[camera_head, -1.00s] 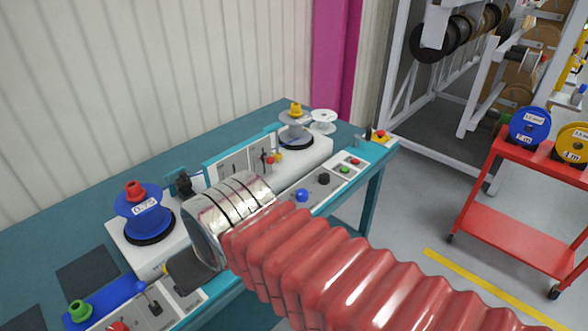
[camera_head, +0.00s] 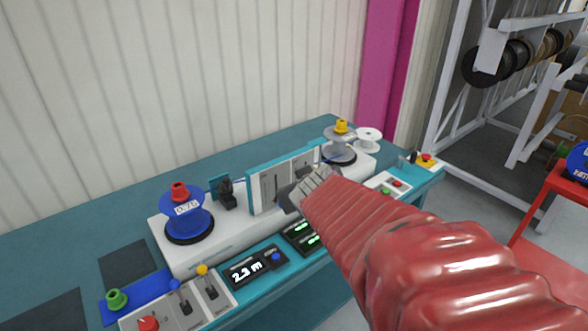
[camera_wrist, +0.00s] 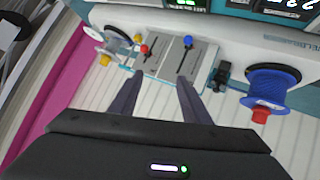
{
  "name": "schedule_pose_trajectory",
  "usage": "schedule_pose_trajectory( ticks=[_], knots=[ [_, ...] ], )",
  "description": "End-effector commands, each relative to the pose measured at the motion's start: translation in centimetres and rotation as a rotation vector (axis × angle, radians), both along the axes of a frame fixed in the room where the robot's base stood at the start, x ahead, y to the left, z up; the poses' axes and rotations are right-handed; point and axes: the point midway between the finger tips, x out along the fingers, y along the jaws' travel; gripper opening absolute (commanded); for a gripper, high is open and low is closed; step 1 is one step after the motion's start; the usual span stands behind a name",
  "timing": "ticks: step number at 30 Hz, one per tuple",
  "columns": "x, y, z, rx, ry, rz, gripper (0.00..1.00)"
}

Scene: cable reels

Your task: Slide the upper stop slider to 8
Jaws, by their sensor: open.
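An upright slider panel (camera_head: 253,190) with a teal frame stands at the back of the bench machine. In the wrist view the panel (camera_wrist: 205,62) shows two slots, one with a blue knob (camera_wrist: 188,40) and one with a red knob (camera_wrist: 144,49). I cannot read their labels or scale, so I cannot tell which is the upper stop slider. My gripper (camera_wrist: 160,78) is open and empty, its fingertips apart over the panel and clear of both knobs. In the head view my gripper (camera_head: 290,199) hides the panel's lower right part.
A blue reel (camera_head: 187,218) stands left of the panel, with a small black device (camera_head: 226,193) between. A grey reel (camera_head: 340,146) with a yellow cap stands to the right. A display (camera_head: 247,270) reading 2.3 m, lever switches (camera_head: 181,300) and buttons line the front.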

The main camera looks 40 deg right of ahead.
Motion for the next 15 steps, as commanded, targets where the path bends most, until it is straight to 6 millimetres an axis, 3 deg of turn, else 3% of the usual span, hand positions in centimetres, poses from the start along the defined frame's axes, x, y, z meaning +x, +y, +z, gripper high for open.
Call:
schedule_pose_trajectory(
  ticks=[1,6,15],
  knots=[
    [0.2,-1.6,-0.4,-0.013,-0.013,-0.002,0.43],
    [1.1,-5.8,-1.2,-0.054,-0.079,0.03,0.43],
    [0.5,-10.2,-4.3,-0.016,-0.177,0.146,0.43]
  ],
)
